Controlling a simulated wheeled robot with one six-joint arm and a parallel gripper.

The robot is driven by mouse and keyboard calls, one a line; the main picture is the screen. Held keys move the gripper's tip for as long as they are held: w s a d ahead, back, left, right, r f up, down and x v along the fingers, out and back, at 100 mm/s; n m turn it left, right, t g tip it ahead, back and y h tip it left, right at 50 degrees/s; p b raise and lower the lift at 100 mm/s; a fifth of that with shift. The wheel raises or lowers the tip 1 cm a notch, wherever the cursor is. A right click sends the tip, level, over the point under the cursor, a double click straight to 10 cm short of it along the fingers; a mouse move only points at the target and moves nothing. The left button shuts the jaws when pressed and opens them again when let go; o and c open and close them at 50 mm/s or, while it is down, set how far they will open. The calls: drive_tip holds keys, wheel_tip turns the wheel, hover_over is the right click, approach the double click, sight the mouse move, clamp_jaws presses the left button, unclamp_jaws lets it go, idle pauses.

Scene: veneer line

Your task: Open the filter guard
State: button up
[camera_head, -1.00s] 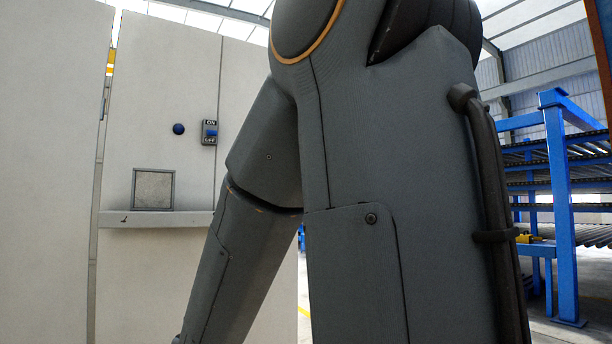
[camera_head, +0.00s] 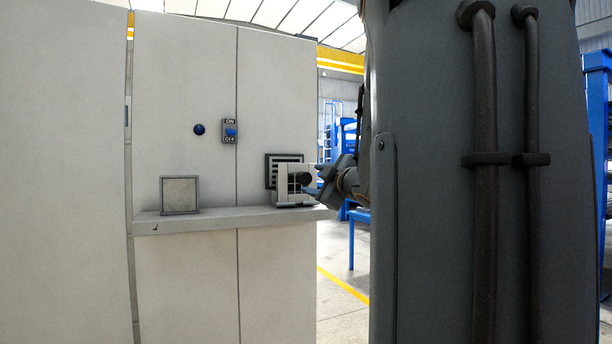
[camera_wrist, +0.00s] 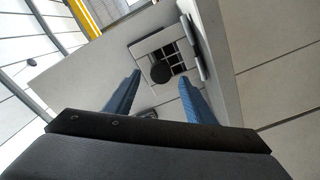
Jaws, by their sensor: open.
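The filter guard (camera_head: 293,183) appears as a small pale frame with dark openings and a round black knob (camera_head: 305,179). It is on the cabinet's right door, just above the ledge. In the wrist view the guard (camera_wrist: 177,58) is ahead of me, with the black knob (camera_wrist: 160,73) in front of its dark openings. My gripper (camera_wrist: 160,80) is open, its two blue fingers apart and pointing at the guard. The knob shows between the fingertips; I cannot tell whether they touch it. In the head view my wrist comes in from the right beside the guard, and the fingers are unclear.
A ledge (camera_head: 240,218) runs across the pale cabinet (camera_head: 185,70) below the guard. A square framed panel (camera_head: 179,194) stands above its left part. An ON/OFF switch (camera_head: 230,131) and blue button (camera_head: 199,129) are higher up. Open floor (camera_head: 340,310) lies right of the cabinet.

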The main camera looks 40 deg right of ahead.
sight(307, 179)
drive_tip(key=p+x, duration=0.1)
drive_tip(key=x, duration=0.5)
drive_tip(key=shift+w+p, duration=0.25)
drive_tip(key=shift+p, duration=0.1)
drive_tip(key=shift+f, duration=0.1)
drive_tip(key=shift+c, duration=0.4)
clamp_jaws()
